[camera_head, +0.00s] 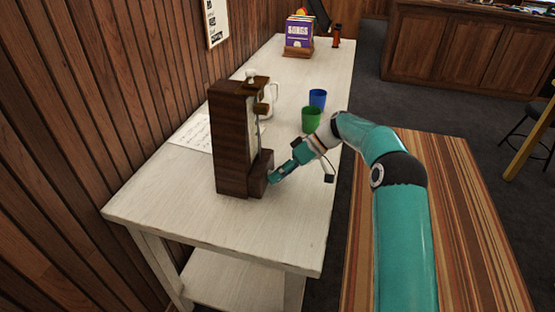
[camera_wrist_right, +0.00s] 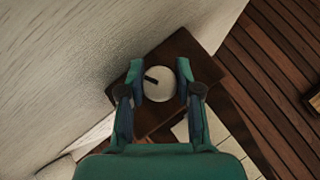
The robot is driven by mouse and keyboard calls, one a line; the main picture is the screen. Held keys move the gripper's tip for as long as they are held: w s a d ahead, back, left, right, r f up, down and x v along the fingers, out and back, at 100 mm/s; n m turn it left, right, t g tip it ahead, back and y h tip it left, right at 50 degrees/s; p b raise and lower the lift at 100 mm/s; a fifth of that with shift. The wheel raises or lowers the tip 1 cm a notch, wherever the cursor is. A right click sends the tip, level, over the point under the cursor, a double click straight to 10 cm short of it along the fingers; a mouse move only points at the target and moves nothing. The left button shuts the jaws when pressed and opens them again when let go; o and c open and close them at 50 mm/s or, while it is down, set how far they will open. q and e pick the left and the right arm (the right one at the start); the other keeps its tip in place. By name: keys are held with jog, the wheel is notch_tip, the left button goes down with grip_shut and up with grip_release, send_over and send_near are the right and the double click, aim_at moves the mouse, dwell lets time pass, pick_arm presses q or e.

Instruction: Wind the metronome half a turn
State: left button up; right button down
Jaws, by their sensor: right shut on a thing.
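The metronome (camera_head: 229,150) is a tall dark wooden case standing upright on the white table, with a lower block at its front. My right gripper (camera_head: 271,178) is at the front of that block, low on the metronome. In the right wrist view, my right gripper (camera_wrist_right: 160,76) is shut on a round pale winding knob (camera_wrist_right: 159,88), one finger on each side. The knob has a short dark mark that points to the left and slightly up. The dark wooden metronome face (camera_wrist_right: 181,46) shows behind it. In the head view the knob is hidden. My left gripper is not in view.
On the white table (camera_head: 180,213) a green cup (camera_head: 311,119), a blue cup (camera_head: 317,98) and a white mug (camera_head: 270,98) stand beyond the metronome. A written sheet (camera_head: 190,134) lies behind it. A wooden holder with books (camera_head: 298,34) is at the far end. The front table edge is clear.

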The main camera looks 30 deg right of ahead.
jog(key=m+g+y+p, duration=0.1)
jog(key=p, duration=0.1)
jog(key=shift+d+y+p, duration=0.1)
jog(key=shift+y+p, duration=0.2)
jog(key=shift+p, duration=0.05)
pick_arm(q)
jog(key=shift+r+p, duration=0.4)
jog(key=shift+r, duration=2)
pick_arm(e)
jog(key=shift+f+m+g+y, duration=0.15)
jog(key=shift+m+g+y, duration=0.2)
jog(key=shift+y, duration=0.25)
jog(key=c, duration=1.1)
grip_release()
jog(key=shift+f, duration=0.1)
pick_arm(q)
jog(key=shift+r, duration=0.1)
pick_arm(e)
jog(key=shift+r, duration=0.3)
